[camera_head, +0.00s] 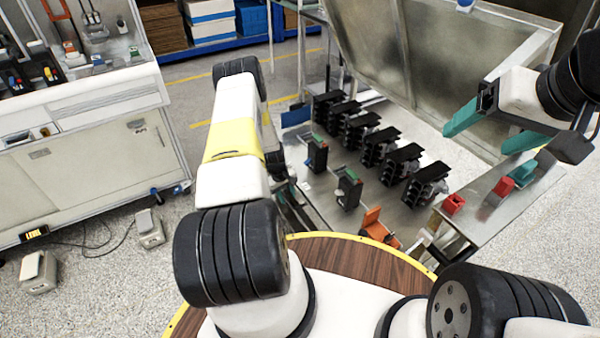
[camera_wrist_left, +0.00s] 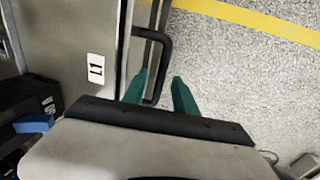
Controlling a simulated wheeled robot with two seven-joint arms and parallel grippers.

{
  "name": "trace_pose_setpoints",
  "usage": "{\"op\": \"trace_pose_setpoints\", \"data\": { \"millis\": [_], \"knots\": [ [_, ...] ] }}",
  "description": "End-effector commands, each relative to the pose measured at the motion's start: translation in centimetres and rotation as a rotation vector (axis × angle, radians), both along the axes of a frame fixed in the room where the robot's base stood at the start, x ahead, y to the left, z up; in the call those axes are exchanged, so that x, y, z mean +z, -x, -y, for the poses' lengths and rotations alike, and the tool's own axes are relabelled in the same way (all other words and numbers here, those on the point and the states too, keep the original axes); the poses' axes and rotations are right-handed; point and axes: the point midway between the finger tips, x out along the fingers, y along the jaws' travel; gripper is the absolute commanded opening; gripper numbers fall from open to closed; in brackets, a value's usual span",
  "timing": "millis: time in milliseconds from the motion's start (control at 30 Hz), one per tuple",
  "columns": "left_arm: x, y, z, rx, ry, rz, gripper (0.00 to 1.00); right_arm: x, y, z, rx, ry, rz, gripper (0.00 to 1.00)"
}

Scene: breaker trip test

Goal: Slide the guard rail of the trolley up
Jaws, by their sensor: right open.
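The trolley (camera_head: 333,192) stands ahead in the head view, its metal deck carrying rows of black breakers. In the left wrist view a black bar handle (camera_wrist_left: 164,62) stands out from the trolley's metal edge; I take it to be the guard rail's handle. My left gripper (camera_wrist_left: 165,82) is open, its green fingers either side of the handle's bar. I cannot tell whether they touch it. In the head view my own arm mostly hides this gripper. My right gripper (camera_head: 477,140) is open and empty above the trolley's right side.
A large tilted metal panel (camera_head: 430,50) rises behind the breakers (camera_head: 370,130). Red blocks (camera_head: 454,204) sit on the right ledge. A white cabinet (camera_head: 90,160) stands at left.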

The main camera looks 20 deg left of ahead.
Motion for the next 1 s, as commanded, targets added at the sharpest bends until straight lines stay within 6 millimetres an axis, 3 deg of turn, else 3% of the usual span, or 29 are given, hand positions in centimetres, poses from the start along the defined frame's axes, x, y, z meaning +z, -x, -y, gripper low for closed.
{"op": "trace_pose_setpoints", "data": {
  "millis": [233, 433, 1000],
  "knots": [
    [-0.13, 0.0, 0.04, 0.0, 0.0, 0.0, 0.34, 0.0, 0.0, 0.0, 0.0, 0.0, 0.0, 0.82],
    [-0.11, 0.01, 0.02, 0.0, 0.0, 0.0, 0.0, 0.01, 0.01, 0.0, 0.0, 0.0, 0.0, 0.82],
    [-0.09, 0.0, 0.03, 0.0, 0.0, 0.0, 0.0, 0.0, 0.0, 0.0, 0.0, 0.0, 0.0, 0.82]
  ]
}}
